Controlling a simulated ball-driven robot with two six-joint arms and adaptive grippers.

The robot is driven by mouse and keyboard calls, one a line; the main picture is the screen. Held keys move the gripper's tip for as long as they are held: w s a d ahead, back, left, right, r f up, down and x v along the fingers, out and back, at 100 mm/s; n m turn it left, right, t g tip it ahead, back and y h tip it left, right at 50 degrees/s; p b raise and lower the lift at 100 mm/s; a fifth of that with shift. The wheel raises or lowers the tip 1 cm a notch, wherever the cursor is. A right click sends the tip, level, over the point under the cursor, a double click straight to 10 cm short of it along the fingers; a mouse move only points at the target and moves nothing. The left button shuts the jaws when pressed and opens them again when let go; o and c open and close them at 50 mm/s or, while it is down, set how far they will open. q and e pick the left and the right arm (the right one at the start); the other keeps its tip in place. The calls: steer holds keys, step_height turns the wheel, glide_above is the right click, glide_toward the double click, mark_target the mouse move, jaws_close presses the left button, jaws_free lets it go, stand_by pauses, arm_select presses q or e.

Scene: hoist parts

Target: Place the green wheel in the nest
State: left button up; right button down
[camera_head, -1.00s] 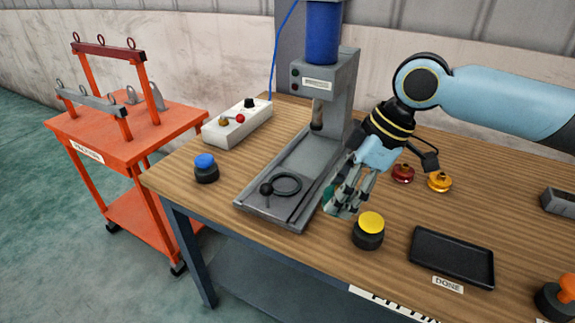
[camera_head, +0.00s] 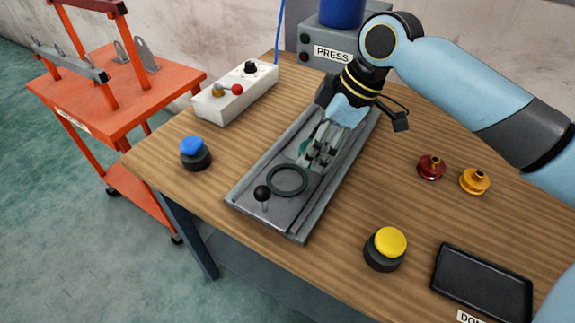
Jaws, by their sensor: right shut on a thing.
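The nest looks like a dark ring (camera_head: 288,181) on the front part of the grey press bed (camera_head: 262,214). My right gripper (camera_head: 314,160) is over the bed, just behind the ring, pointing down. It is shut on the green wheel (camera_head: 303,151), of which only a small green part shows between the fingers. The rest of the wheel is hidden by the fingers. I cannot tell how high the wheel is above the bed. My left gripper is not in view.
A black knob (camera_head: 262,193) stands at the bed's front left, close to the ring. A blue button (camera_head: 194,153) is left and a yellow button (camera_head: 386,248) right of the bed. Red (camera_head: 431,167) and yellow (camera_head: 474,181) wheels and a black tray (camera_head: 483,285) are further right.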

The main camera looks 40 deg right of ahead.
mark_target(300, 148)
steer(key=w+a+f, duration=0.1)
steer(key=w+a, duration=0.1)
steer(key=w+a+f, duration=0.1)
steer(key=a+f, duration=0.1)
steer(key=shift+w, duration=0.4)
step_height(300, 148, down, 4)
steer(key=shift+r+p, duration=0.1)
steer(key=shift+p, duration=0.2)
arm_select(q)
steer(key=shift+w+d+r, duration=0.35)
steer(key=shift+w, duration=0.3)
arm_select(e)
steer(key=shift+d, duration=0.1)
steer(key=shift+f, duration=0.2)
steer(key=shift+c, duration=2.1)
jaws_free()
steer(key=shift+s+f, duration=0.1)
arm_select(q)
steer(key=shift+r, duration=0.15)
arm_select(e)
steer(key=v, duration=1.2)
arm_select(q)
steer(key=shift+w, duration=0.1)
